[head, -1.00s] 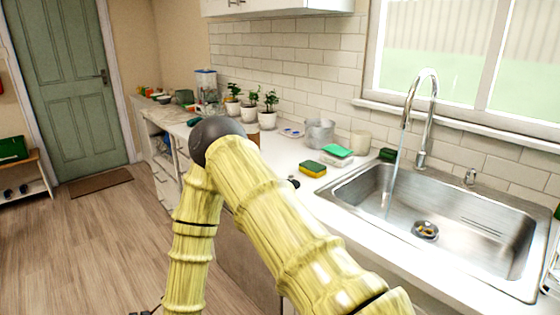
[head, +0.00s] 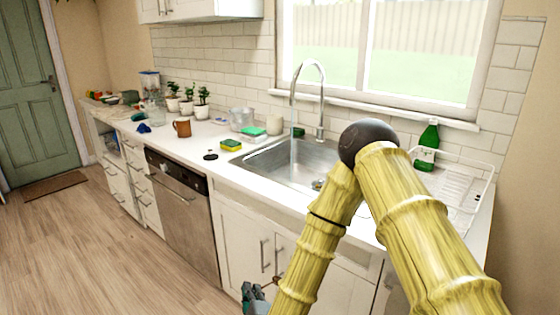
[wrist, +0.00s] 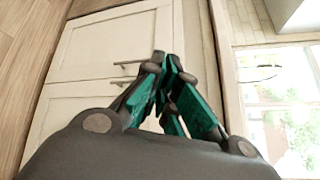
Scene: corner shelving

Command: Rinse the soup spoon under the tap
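The tap (head: 321,100) arches over the steel sink (head: 262,163), and a stream of water falls from its spout into the basin. My gripper (head: 262,288) is low in front of the cabinet doors, below the counter and to the left of my bent arm. In the wrist view its teal-lined fingers (wrist: 165,68) are closed together at the tips. A small thin brown thing, seemingly the soup spoon (head: 279,279), sticks out at the fingertips in the head view. It is hard to make out in the wrist view. My arm hides the right part of the sink.
A green bottle (head: 429,137) and a white dish rack (head: 467,190) stand right of the sink. The counter edge and cabinet doors (head: 240,228) lie close to my gripper.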

